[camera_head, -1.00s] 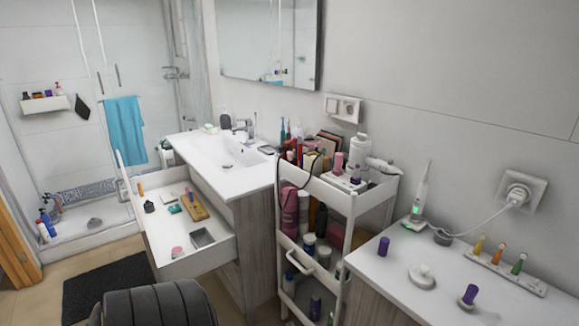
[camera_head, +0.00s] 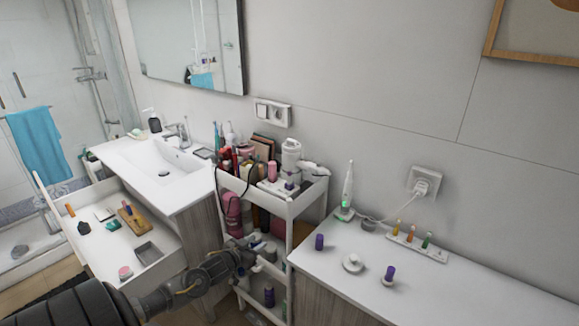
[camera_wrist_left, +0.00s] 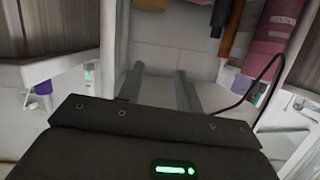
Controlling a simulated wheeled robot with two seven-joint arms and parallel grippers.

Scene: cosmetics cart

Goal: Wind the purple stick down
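A purple stick (camera_head: 389,273) leans in a small white base on the white counter at the right. A short purple piece (camera_head: 319,242) stands upright near the counter's left edge. I cannot tell surely which of them the task means. My left gripper (camera_head: 248,258) is beside the cart, left of the counter and apart from both purple things. In the left wrist view its two fingers (camera_wrist_left: 159,72) are spread with nothing between them. A purple bit (camera_wrist_left: 43,88) shows at the left of that view. My right gripper is out of view.
A white cart (camera_head: 284,208) crowded with bottles stands between sink and counter. On the counter are a round white disc (camera_head: 353,263), an electric toothbrush (camera_head: 346,190) and a rack (camera_head: 417,246) of coloured brush heads. An open drawer (camera_head: 160,250) juts out left.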

